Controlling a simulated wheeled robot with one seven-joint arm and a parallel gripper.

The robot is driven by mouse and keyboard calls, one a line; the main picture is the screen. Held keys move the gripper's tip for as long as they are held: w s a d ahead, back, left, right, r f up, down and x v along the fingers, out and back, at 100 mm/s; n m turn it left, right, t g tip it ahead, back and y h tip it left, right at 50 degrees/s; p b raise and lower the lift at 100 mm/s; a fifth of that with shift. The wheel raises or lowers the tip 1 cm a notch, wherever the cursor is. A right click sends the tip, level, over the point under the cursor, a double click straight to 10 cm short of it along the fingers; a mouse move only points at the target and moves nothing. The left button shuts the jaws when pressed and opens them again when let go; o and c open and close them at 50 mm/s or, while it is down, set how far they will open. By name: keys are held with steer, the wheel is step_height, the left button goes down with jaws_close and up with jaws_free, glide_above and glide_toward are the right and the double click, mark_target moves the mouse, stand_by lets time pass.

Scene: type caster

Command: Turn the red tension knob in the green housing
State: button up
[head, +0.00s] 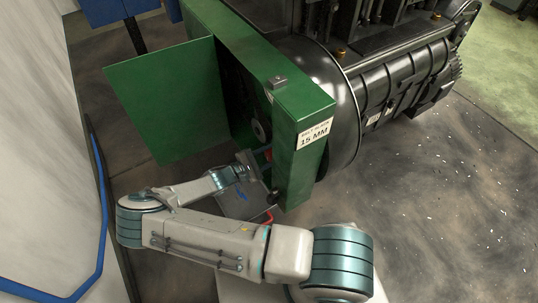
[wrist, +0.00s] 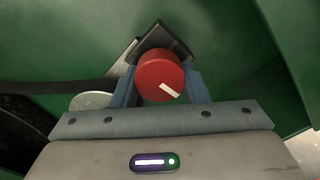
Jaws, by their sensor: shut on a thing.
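The red tension knob (wrist: 158,75) shows in the wrist view, round, with a white mark pointing to the lower right. Behind it is a dark square plate on the green wall. My gripper (wrist: 160,85) is shut on the knob, one blue-grey finger on each side. In the head view the green housing (head: 298,103) stands at the centre with a "15 MM" label on its end. My gripper (head: 262,160) reaches into its open side there, and a small bit of red shows at the fingers. The knob is mostly hidden in that view.
The green door (head: 175,100) of the housing stands open at the left. A large black machine (head: 390,75) joins the housing on the right. In the wrist view a dark belt (wrist: 60,86) and a pale disc (wrist: 90,100) lie left of the knob. A blue pipe (head: 103,215) runs along the left wall.

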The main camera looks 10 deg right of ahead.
steer(key=shift+m, duration=1.2)
steer(key=o, duration=1)
steer(key=shift+c, duration=0.2)
steer(key=shift+a, duration=0.1)
steer(key=p+v, duration=0.2)
steer(key=v, duration=1.1)
steer(key=shift+a, duration=0.35)
steer(key=shift+s, duration=0.1)
